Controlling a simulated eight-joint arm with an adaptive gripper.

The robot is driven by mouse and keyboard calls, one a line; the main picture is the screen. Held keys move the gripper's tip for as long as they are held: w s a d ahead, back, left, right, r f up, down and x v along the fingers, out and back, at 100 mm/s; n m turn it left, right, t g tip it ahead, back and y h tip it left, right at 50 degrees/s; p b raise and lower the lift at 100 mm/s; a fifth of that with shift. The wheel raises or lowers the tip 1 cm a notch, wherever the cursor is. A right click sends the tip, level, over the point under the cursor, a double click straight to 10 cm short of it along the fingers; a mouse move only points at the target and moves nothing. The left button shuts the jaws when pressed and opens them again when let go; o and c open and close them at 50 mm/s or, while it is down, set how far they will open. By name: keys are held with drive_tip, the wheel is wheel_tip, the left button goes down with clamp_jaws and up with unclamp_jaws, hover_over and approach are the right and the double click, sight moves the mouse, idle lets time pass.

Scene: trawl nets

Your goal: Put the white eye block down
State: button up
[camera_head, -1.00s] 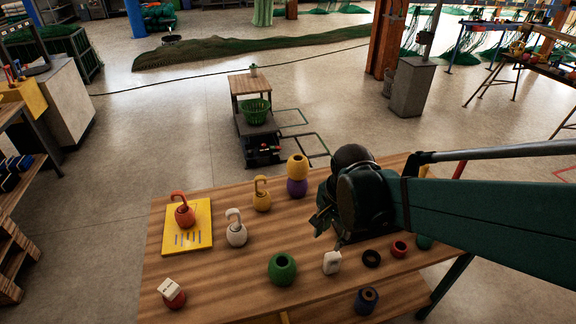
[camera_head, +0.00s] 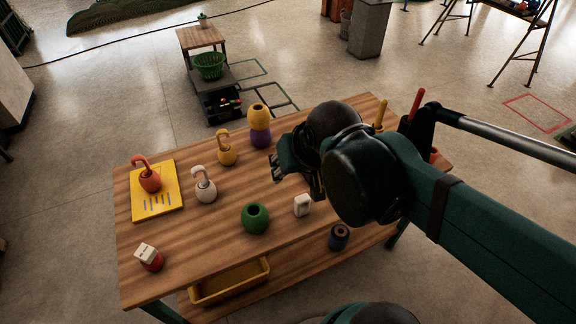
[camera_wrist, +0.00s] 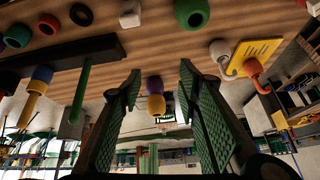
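A small white block (camera_head: 302,205) stands on the wooden table (camera_head: 190,235), right of the green float; it also shows at the top of the wrist view (camera_wrist: 130,14). A second whitish block (camera_head: 146,252) sits on a red float at the table's front left. I cannot tell for certain which is the eye block. My gripper (camera_head: 282,168) is above the table, behind the standing white block and apart from it. In the wrist view my gripper (camera_wrist: 160,72) has its green fingers spread, with nothing held between them.
A green float (camera_head: 255,218), white hooked float (camera_head: 204,186), yellow hooked float (camera_head: 227,148) and a yellow-on-purple stack (camera_head: 259,125) stand nearby. An orange hooked float (camera_head: 148,176) is on a yellow board (camera_head: 165,204). A yellow tray (camera_head: 230,281) is below the front edge.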

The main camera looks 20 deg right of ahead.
drive_tip(key=shift+s+a+r+n+t, duration=0.2)
drive_tip(key=shift+r+n, duration=0.2)
drive_tip(key=shift+n, duration=0.1)
drive_tip(key=shift+s+a+r+n+t, duration=0.2)
drive_tip(key=shift+r+n, duration=0.15)
drive_tip(key=shift+n, duration=0.15)
idle(0.8)
